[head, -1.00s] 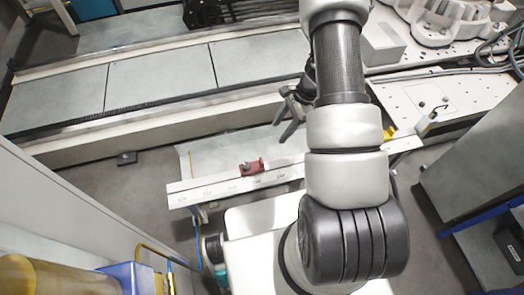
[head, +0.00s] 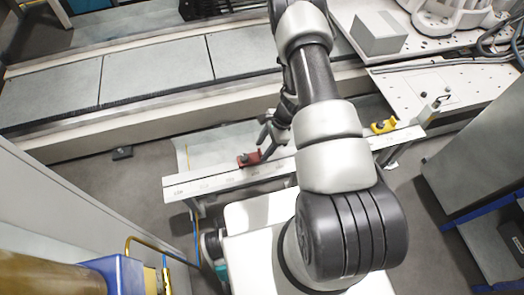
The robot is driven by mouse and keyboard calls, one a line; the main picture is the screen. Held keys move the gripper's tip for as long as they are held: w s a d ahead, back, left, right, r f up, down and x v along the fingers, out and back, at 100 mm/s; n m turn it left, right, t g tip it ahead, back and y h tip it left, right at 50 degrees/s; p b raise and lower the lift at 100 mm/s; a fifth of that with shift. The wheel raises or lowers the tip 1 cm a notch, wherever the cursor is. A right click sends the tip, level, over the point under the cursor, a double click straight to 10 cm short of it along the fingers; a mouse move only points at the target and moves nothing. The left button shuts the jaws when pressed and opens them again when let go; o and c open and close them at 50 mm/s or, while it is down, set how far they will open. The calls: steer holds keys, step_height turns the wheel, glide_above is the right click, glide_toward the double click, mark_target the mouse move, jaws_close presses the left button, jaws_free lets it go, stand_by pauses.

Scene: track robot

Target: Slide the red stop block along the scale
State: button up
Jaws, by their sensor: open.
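The red stop block (head: 249,158) sits on the long white scale rail (head: 205,184), left of the rail's middle. A small dark knob shows on its face. My gripper (head: 266,137) hangs from my arm just right of and slightly behind the block in the picture. Its dark fingers are open, with nothing seen between them. Whether a finger touches the block cannot be told. My arm hides the middle of the rail. A yellow block (head: 383,127) sits on the rail's right part.
A conveyor-like track (head: 150,75) with grey plates runs behind the rail. A grey box (head: 379,33) stands on the white perforated bench (head: 450,95) at the back right. A grey cabinet (head: 475,165) stands at the right. Floor is bare left of the rail.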

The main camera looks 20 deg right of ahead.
steer(key=shift+x, duration=0.8)
jaws_close()
